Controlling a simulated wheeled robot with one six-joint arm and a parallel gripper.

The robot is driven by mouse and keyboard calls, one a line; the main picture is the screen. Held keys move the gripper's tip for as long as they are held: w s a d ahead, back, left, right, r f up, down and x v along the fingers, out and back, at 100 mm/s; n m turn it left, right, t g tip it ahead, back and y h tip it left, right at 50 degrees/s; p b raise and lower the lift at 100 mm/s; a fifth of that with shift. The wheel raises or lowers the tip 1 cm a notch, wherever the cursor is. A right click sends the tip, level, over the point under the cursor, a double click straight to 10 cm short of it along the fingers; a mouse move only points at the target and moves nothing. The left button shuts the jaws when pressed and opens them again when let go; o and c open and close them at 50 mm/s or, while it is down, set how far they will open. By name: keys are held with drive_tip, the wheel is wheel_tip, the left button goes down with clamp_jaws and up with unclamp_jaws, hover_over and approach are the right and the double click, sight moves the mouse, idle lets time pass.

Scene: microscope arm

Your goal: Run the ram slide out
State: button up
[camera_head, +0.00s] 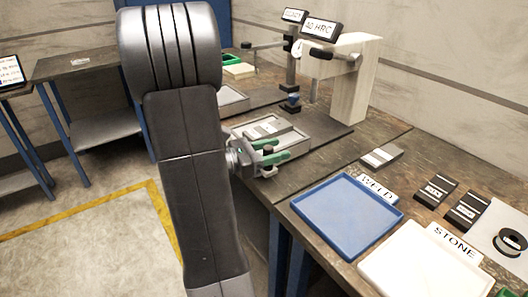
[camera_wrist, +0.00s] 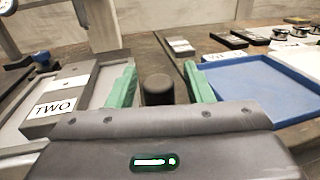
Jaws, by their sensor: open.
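My gripper (camera_head: 275,151) is open beside the front of the grey slide tray (camera_head: 312,131), at the bench's near edge. In the wrist view its green fingers (camera_wrist: 160,74) stand on either side of a dark round knob (camera_wrist: 157,91), with gaps on both sides. In the head view the knob is mostly hidden by the fingers. A grey block labelled TWO (camera_wrist: 84,83) lies on the tray, left of the fingers in the wrist view. I cannot tell how far the slide is out.
A pale stand (camera_head: 350,85) with a 40 HRC display (camera_head: 322,29) rises behind the tray. A blue tray (camera_head: 345,216) lies to the right, then a white tray (camera_head: 425,265) near the STONE label. Dark blocks (camera_head: 436,189) lie farther right.

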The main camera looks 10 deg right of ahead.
drive_tip(key=s+a, duration=0.2)
drive_tip(key=a, duration=1.1)
drive_tip(key=shift+s+a+p, duration=0.3)
drive_tip(key=shift+s+p, duration=0.05)
drive_tip(key=shift+p, duration=0.05)
drive_tip(key=shift+d, duration=0.2)
drive_tip(key=shift+w+d+b, duration=0.15)
drive_tip(key=shift+w+d, duration=0.3)
drive_tip(key=shift+d, duration=1.75)
drive_tip(key=shift+w+d+b, duration=0.1)
drive_tip(key=shift+w+d, duration=0.4)
drive_tip(key=shift+d, duration=1.75)
drive_tip(key=shift+w+d+b, duration=0.15)
drive_tip(key=shift+w+d, duration=0.3)
drive_tip(key=shift+d, duration=1.75)
drive_tip(key=shift+a, duration=0.2)
drive_tip(key=shift+s+a, duration=0.1)
drive_tip(key=shift+a, duration=0.35)
drive_tip(key=s+a, duration=0.2)
drive_tip(key=a, duration=1)
drive_tip(key=d, duration=0.4)
drive_tip(key=w+d, duration=0.1)
drive_tip(key=d, duration=0.4)
drive_tip(key=w+d, duration=0.1)
drive_tip(key=d, duration=0.3)
drive_tip(key=shift+d, duration=0.35)
drive_tip(key=shift+w+d, duration=0.5)
drive_tip(key=shift+d, duration=0.3)
